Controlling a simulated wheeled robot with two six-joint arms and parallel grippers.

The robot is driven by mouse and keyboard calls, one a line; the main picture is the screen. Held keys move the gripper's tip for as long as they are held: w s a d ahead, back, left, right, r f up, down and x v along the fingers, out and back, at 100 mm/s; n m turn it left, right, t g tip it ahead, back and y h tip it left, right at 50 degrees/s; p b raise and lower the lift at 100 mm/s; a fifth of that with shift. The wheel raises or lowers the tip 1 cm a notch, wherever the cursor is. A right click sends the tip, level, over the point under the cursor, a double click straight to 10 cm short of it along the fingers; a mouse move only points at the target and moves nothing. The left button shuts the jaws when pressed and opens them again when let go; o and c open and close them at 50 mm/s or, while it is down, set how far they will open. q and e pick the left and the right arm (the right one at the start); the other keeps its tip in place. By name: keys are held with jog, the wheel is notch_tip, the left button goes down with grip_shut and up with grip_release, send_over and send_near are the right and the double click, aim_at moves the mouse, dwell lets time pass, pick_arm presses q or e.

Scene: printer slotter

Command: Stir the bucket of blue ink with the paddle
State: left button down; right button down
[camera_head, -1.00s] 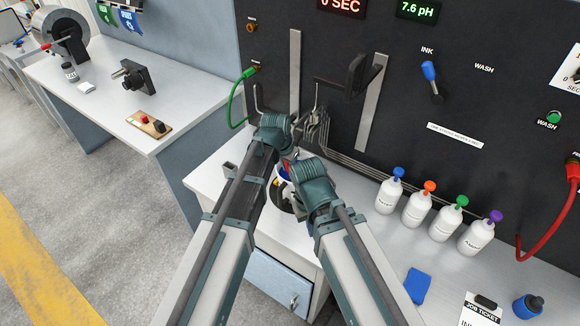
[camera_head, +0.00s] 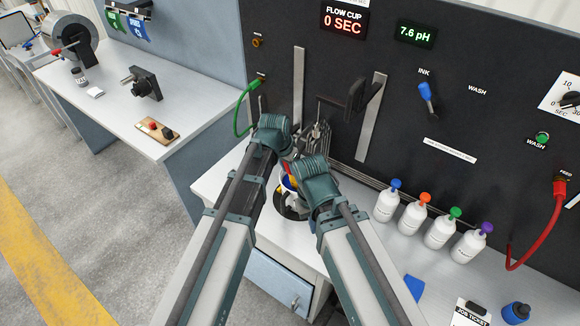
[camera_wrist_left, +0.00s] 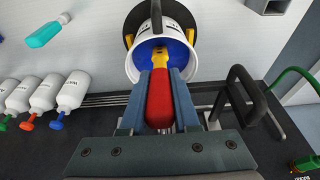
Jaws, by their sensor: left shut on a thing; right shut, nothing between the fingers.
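The white bucket (camera_wrist_left: 208,62) holds blue ink (camera_wrist_left: 181,52) and has yellow parts at its sides. In the head view, the bucket (camera_head: 289,186) is mostly hidden between my arms. My left gripper (camera_wrist_left: 160,76) is shut on the paddle (camera_wrist_left: 160,100), gripping its red handle. The paddle's yellow part reaches over the bucket mouth to the blue ink; its lower end is hidden. My left gripper (camera_head: 288,160) is also over the bucket in the head view. My right gripper (camera_head: 310,190) is beside the bucket, shut and empty, its fingers mostly hidden.
White ink bottles (camera_head: 412,213) with coloured caps stand to the right on the bench. A dark control panel (camera_head: 450,110) rises behind, with a black handle (camera_head: 356,95) sticking out. A green hose (camera_head: 241,108) hangs at the left.

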pick_arm(q)
jog(key=shift+p+v, duration=2.95)
jog(key=shift+v, duration=0.5)
jog(key=shift+f, duration=0.1)
jog(key=shift+s, duration=0.1)
jog(key=s+a+r+p, duration=0.2)
jog(key=s+a, duration=0.1)
jog(key=s, duration=0.2)
jog(key=shift+a, duration=0.2)
